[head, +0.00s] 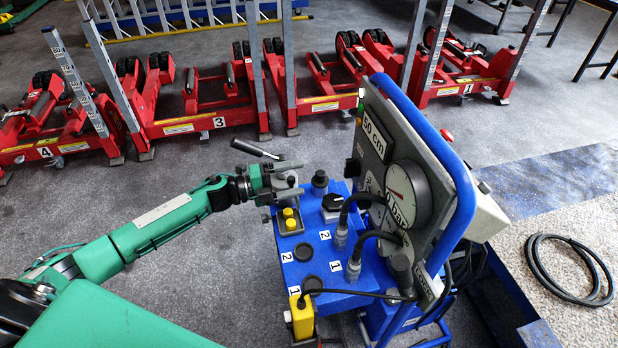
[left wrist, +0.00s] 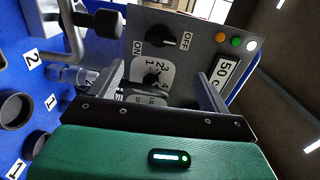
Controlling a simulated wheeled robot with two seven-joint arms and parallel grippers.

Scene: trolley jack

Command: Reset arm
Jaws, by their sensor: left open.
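My left arm (head: 160,220), green with a grey wrist, reaches in from the left in the head view. My left gripper (head: 298,179) is open at the left edge of the blue trolley's top (head: 308,268), just above the yellow buttons (head: 290,218). In the left wrist view the open fingers (left wrist: 160,85) stand in front of the grey control panel (left wrist: 195,50), with a numbered selector knob (left wrist: 152,80) seen between them. No object is held. Whether the fingers touch anything cannot be told. My right gripper is not in view.
A black-handled lever (head: 254,149) shows beside the gripper. The upright panel carries a round gauge (head: 408,195) and a "50 cm" display (head: 374,136). Black hoses cross the trolley top. Red jacks (head: 200,95) line the back. Grey floor (head: 100,200) is clear at left. A coiled hose (head: 570,270) lies right.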

